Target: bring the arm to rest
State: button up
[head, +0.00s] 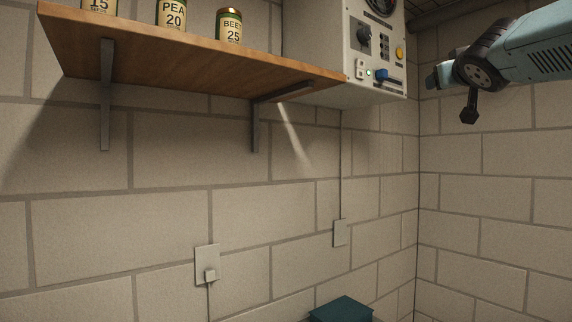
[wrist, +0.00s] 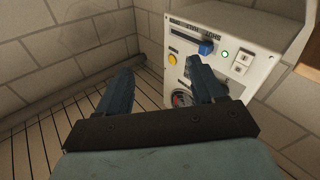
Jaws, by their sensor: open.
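My gripper (wrist: 162,66) is open in the wrist view, with its two dark fingers spread and nothing between them. The right finger overlaps a white control box (wrist: 258,50) in that view; the gap in depth is hard to judge. In the head view my arm comes in from the upper right, and its end stands to the right of the control box (head: 325,60), apart from it in the picture. The fingers cannot be made out clearly there. The box has a blue lever (head: 381,74), a lit green lamp (head: 369,73) and a yellow button (head: 399,53).
A wooden shelf (head: 200,62) on metal brackets holds several labelled cans, such as a BEET can (head: 229,26), left of the box. Block walls meet in a corner behind my arm. A dark teal object (head: 342,309) shows at the bottom edge. The space below my arm looks clear.

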jog(key=s+a+f+g+y, duration=0.1)
jog(key=s+a+f+g, duration=0.3)
jog(key=f, duration=1)
jog(key=s+a+f+g+y, duration=0.2)
jog(key=s+a+f+g, duration=0.2)
jog(key=s+f, duration=0.5)
jog(key=s+a+f+g+y, duration=0.1)
jog(key=s+a+f+g, duration=0.4)
jog(key=f, duration=1.6)
jog(key=shift+s+f+n, duration=0.25)
jog(key=shift+s+n, duration=0.05)
jog(key=shift+s, duration=0.75)
